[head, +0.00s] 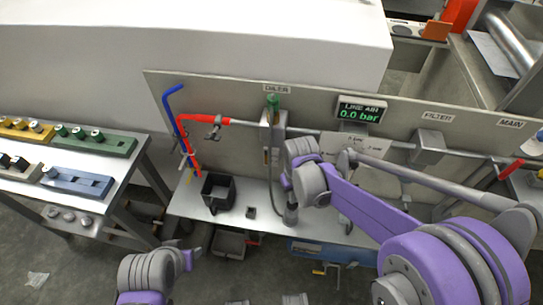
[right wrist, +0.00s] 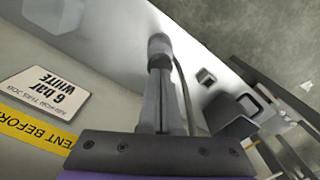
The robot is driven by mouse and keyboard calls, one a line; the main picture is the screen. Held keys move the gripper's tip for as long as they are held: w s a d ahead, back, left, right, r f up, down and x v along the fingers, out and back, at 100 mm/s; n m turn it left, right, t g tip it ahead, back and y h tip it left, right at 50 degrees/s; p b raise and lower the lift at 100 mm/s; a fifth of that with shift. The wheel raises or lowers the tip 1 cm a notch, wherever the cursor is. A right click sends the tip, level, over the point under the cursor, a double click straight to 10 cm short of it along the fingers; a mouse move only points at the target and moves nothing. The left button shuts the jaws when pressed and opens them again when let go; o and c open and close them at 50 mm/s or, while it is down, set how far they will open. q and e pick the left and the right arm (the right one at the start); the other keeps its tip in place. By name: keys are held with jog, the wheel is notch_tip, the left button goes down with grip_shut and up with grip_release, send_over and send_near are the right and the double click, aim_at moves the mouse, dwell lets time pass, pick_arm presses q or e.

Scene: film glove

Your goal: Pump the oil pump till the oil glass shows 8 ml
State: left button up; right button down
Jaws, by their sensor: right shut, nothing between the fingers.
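The oiler (head: 267,135) hangs on the back panel under its label, with a green top and a tall narrow body. Its oil level is too small to read in the head view. A grey upright cylinder with a hose, which looks like the oil pump (head: 291,215), stands on the bench below it. It also shows in the right wrist view (right wrist: 159,43), straight beyond my fingertips. My right gripper (right wrist: 160,68) is shut and empty, pointing at the cylinder's top; I cannot tell whether it touches. My left gripper (head: 196,254) is low at the left, away from the pump; its jaws are unclear.
A black open box (head: 217,191) and a small dark block (head: 251,212) stand left of the pump. A display (head: 360,111) reads 0.0 bar. Red and blue pipes (head: 183,135) rise at the left. A side table (head: 75,190) holds coloured trays.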

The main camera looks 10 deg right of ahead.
jog(key=shift+r, duration=0.1)
notch_tip(320, 180, up, 6)
jog(key=p, duration=0.4)
dwell(0.6)
jog(key=s+d+r+m+t+p, duration=0.1)
jog(key=s+d+r+t+p, duration=0.1)
jog(key=s+r, duration=0.3)
jog(key=s+d+r+m+t+p, duration=0.1)
jog(key=s+d+r+t+p, duration=0.2)
jog(key=s+r, duration=0.3)
jog(key=s+d, duration=0.1)
jog(key=s, duration=0.2)
jog(key=shift+d+m, duration=0.3)
jog(key=shift+m, duration=0.1)
